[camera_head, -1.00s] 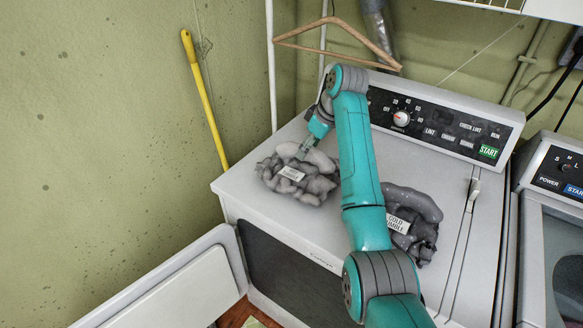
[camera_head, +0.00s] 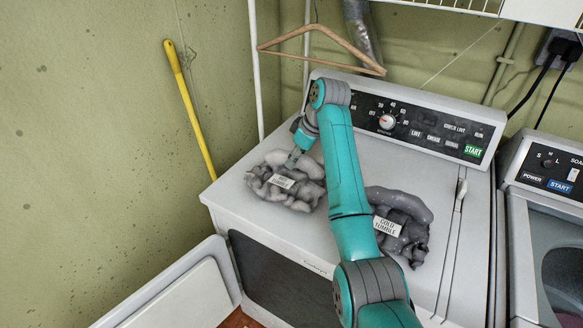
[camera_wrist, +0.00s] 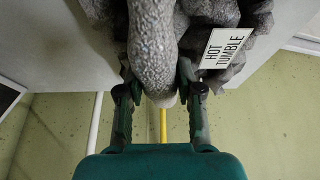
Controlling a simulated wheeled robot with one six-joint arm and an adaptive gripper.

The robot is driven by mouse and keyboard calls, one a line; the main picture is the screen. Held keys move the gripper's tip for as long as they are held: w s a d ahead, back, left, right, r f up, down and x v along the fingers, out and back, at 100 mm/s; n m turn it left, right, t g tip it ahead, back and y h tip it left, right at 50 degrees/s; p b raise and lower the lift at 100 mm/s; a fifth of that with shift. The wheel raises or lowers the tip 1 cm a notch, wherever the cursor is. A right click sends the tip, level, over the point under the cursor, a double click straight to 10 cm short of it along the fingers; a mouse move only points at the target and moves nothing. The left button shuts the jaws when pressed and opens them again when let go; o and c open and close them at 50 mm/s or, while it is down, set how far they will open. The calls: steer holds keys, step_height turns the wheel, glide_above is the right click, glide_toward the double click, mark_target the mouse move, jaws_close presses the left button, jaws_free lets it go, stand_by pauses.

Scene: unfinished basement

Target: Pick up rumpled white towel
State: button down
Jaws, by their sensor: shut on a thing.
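My gripper (camera_head: 293,161) reaches down into the back of this heap. In the wrist view its two fingers (camera_wrist: 157,78) are shut on a thick pale roll of the towel, one on each side. The towel still appears to rest on the dryer.
A darker grey rumpled cloth (camera_head: 407,208) labelled "COLD TUMBLE" lies to the right, partly behind my arm. The dryer's control panel (camera_head: 430,130) rises behind. A wooden hanger (camera_head: 320,48) hangs above. A yellow pole (camera_head: 190,110) leans at the left wall. A washer (camera_head: 545,210) stands right.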

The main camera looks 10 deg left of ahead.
step_height(320, 180, up, 10)
stand_by(0.5)
steer(key=c, duration=1.6)
jaws_free()
steer(key=shift+c, duration=0.3)
